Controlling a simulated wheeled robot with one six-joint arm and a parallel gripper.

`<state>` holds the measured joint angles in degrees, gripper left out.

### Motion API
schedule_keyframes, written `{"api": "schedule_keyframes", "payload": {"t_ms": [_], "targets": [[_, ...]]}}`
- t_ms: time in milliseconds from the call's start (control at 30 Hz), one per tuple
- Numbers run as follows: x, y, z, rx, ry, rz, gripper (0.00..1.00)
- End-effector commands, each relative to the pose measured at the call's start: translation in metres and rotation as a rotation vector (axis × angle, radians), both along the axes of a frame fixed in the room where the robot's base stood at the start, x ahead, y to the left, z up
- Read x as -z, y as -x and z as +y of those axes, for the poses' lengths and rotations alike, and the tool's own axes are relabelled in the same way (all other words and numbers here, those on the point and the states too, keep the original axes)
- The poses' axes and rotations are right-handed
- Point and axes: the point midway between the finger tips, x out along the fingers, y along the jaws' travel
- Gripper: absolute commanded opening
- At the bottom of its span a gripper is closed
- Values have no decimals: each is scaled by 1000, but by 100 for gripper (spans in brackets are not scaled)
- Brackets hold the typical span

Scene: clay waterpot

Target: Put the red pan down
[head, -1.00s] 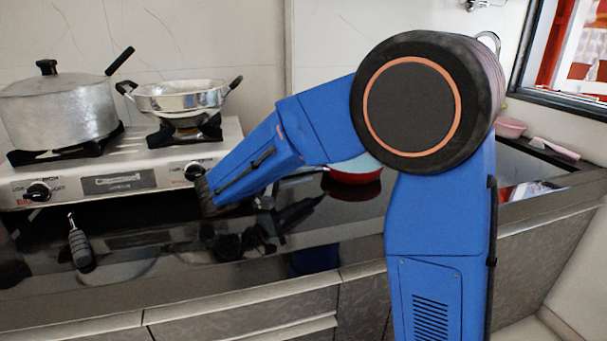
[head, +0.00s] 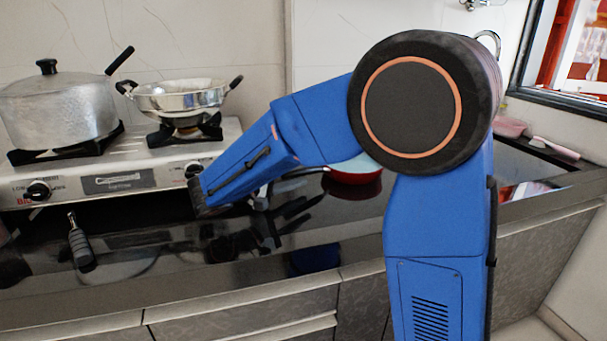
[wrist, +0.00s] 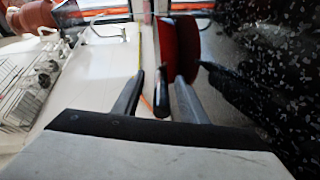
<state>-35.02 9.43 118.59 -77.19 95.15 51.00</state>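The red pan (head: 357,182) has a pale blue inside and sits low over the dark glossy counter, partly hidden by my arm; I cannot tell for sure that it touches the counter. Its handle (head: 303,171) points left. In the wrist view the red pan (wrist: 180,45) shows beyond the fingers, with its dark handle (wrist: 161,92) toward me. My gripper (wrist: 159,76) is open, its fingers apart on either side of the handle. The handle looks closer to the right finger, with a gap to the left one. In the head view my forearm hides most of the gripper.
A stove (head: 120,170) at the left holds a lidded pot (head: 60,108) and a steel wok (head: 182,98). A black-handled tool (head: 80,243) lies on the counter (head: 200,262) before it. The sink (head: 527,180) is at the right. A wire rack (wrist: 40,85) shows in the wrist view.

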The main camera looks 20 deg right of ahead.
Motion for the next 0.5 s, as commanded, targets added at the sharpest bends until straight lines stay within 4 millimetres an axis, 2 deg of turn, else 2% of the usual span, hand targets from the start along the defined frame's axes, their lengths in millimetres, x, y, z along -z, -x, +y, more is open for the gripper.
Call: {"api": "schedule_keyframes", "payload": {"t_ms": [300, 500], "targets": [[-7, 23, 55, -3, 0, -1, 39], [-10, 34, 81, -2, -1, 0, 39]]}}
